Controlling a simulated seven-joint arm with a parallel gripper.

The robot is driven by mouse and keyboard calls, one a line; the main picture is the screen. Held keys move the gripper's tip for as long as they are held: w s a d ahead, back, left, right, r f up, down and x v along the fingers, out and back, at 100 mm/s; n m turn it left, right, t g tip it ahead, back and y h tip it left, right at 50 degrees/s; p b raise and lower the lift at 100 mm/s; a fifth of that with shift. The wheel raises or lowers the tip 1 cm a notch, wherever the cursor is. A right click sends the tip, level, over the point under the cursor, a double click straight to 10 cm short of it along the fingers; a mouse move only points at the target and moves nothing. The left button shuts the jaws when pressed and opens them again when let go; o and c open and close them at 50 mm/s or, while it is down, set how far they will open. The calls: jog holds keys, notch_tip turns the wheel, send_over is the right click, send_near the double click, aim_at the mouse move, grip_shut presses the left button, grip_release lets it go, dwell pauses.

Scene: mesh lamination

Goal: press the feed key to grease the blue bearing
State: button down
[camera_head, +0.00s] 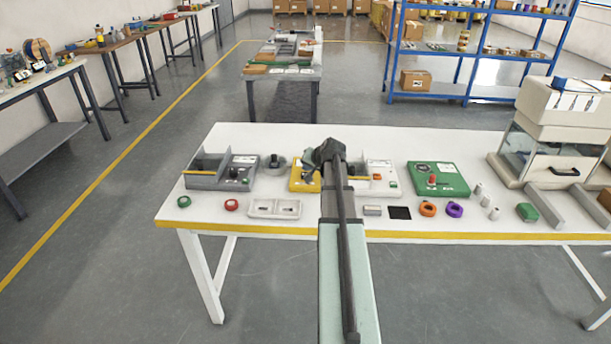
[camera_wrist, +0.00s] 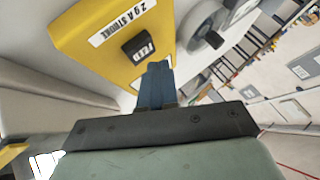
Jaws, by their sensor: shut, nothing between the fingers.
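The black feed key (camera_wrist: 139,47), marked FEED, stands out from the face of a yellow box (camera_wrist: 85,38) labelled "2 g a stroke" in the wrist view. My gripper (camera_wrist: 158,68) is shut and empty, its blue-grey fingers close together. The fingertips appear right beside the key's lower right edge; I cannot tell whether they touch it. In the head view the yellow box (camera_head: 300,183) is partly hidden behind my arm, and the key and fingertips cannot be made out. I cannot make out a blue bearing in either view.
On the white table (camera_head: 225,143), a grey fixture (camera_head: 210,178) stands left of the yellow box and a green box (camera_head: 438,180) stands right. A white cabinet (camera_head: 560,105) stands at the right.

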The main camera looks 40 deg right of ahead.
jog(key=shift+f, duration=0.15)
jog(key=shift+f, duration=0.3)
jog(key=shift+f, duration=0.6)
dwell(1.2)
jog(key=shift+r, duration=1.05)
jog(key=shift+r, duration=0.1)
jog(key=shift+r, duration=2.4)
dwell(1.0)
